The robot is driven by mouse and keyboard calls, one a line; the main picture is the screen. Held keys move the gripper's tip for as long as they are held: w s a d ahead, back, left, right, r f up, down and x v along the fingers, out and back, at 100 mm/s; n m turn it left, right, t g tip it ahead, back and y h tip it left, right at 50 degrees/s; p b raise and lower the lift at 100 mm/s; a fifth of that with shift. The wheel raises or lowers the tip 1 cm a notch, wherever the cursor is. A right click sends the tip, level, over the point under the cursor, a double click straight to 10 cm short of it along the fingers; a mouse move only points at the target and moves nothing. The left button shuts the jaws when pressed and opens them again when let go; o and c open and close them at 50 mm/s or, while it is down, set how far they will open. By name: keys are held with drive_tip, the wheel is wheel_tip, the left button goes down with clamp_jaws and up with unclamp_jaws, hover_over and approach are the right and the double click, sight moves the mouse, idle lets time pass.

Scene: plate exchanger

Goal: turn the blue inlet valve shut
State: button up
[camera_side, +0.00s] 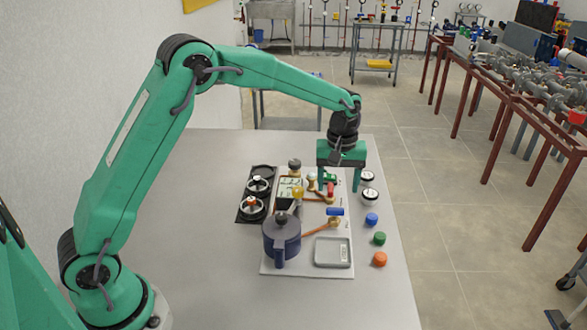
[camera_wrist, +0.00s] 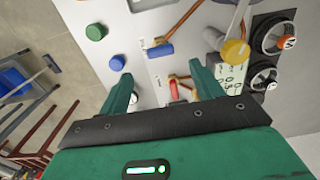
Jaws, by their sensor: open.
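The blue inlet valve (camera_side: 335,212) has a blue bar handle on a copper pipe on the white panel (camera_side: 306,262). It also shows in the wrist view (camera_wrist: 160,50), beyond my fingertips, with its handle lying crosswise in the picture. A red-handled valve (camera_side: 330,188) sits farther back on the panel and shows between my fingers in the wrist view (camera_wrist: 174,90). My gripper (camera_side: 338,187) points down over the panel, behind the blue valve in the side view. Its two green fingers are apart and nothing is held between them (camera_wrist: 162,72). I cannot tell the exact fingertip height.
A dark blue pot-like vessel (camera_side: 282,240) stands left of the blue valve. A grey tray (camera_side: 333,265) lies in front. Blue (camera_side: 371,219), green (camera_side: 379,238) and orange (camera_side: 379,259) caps line the right. The table front is clear.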

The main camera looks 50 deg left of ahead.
sight(335, 209)
drive_tip(key=shift+f, duration=3.65)
drive_tip(key=c, duration=1)
